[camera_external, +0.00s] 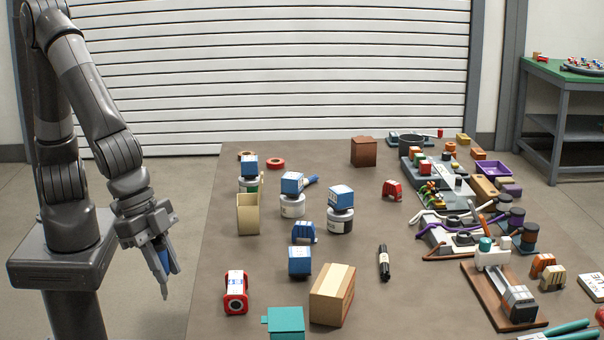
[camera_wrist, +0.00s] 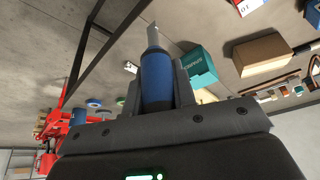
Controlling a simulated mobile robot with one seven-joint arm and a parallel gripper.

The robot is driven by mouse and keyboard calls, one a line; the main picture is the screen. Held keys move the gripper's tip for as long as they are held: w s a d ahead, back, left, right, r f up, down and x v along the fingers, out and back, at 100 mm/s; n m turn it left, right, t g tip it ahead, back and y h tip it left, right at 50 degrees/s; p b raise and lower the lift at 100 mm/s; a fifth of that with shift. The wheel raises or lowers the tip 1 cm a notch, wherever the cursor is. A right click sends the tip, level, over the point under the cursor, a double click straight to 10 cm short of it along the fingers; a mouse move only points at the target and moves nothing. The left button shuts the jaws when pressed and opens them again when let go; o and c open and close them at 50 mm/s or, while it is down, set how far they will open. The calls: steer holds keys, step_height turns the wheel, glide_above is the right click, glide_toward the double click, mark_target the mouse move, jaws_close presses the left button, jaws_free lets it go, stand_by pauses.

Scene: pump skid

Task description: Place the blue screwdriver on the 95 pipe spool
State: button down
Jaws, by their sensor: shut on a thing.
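My gripper (camera_external: 165,258) is shut on the blue screwdriver (camera_external: 161,257) and holds it in the air left of the table, tip pointing down. In the wrist view the screwdriver's blue handle (camera_wrist: 156,80) sits between the two fingers, with its grey tip beyond them. No 95 label is readable, so I cannot tell which thing is the 95 pipe spool. White round pieces (camera_external: 293,208) and (camera_external: 340,224) stand at the middle left of the table, each with a blue and white box on top.
The table (camera_external: 400,310) is crowded on its right side.

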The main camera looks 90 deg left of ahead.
steer(key=shift+a+r, duration=0.25)
steer(key=shift+r, duration=0.1)
steer(key=w+a+r+n+y, duration=0.2)
steer(key=a+r+n, duration=0.25)
steer(key=a, duration=0.25)
glide_above(240, 282)
steer(key=shift+t, duration=0.4)
steer(key=shift+f, duration=5.35)
steer(key=shift+f, duration=0.1)
steer(key=c, duration=1.2)
jaws_free()
